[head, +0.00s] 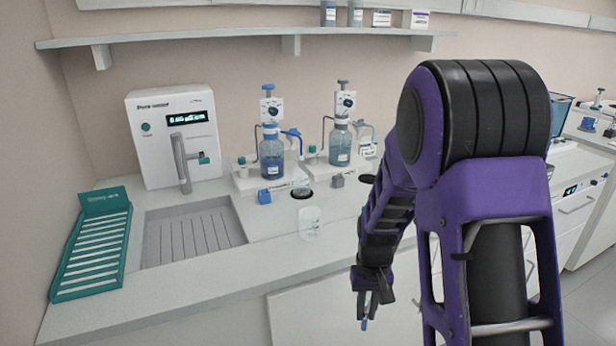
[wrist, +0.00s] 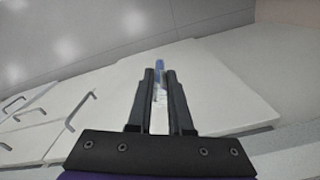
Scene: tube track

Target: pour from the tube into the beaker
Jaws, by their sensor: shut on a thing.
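My gripper (head: 368,303) points down in front of the counter's front edge in the head view. It is shut on a slim tube (head: 364,324) whose blue end shows just below the fingers. In the wrist view the tube (wrist: 160,68) lies between the two dark fingers (wrist: 160,85), with a blue end and a pale clear part. The fingers hide much of it, and its contents cannot be made out. The clear beaker (head: 310,223) stands upright on the counter, up and left of my gripper and apart from it.
Two bottle-top dispensers (head: 271,160) (head: 340,145) stand behind the beaker. A white water unit (head: 178,135) stands beside a sink (head: 193,232). A green rack (head: 92,245) is at the far left. The counter's front edge and white cabinet doors (wrist: 95,115) lie near my gripper.

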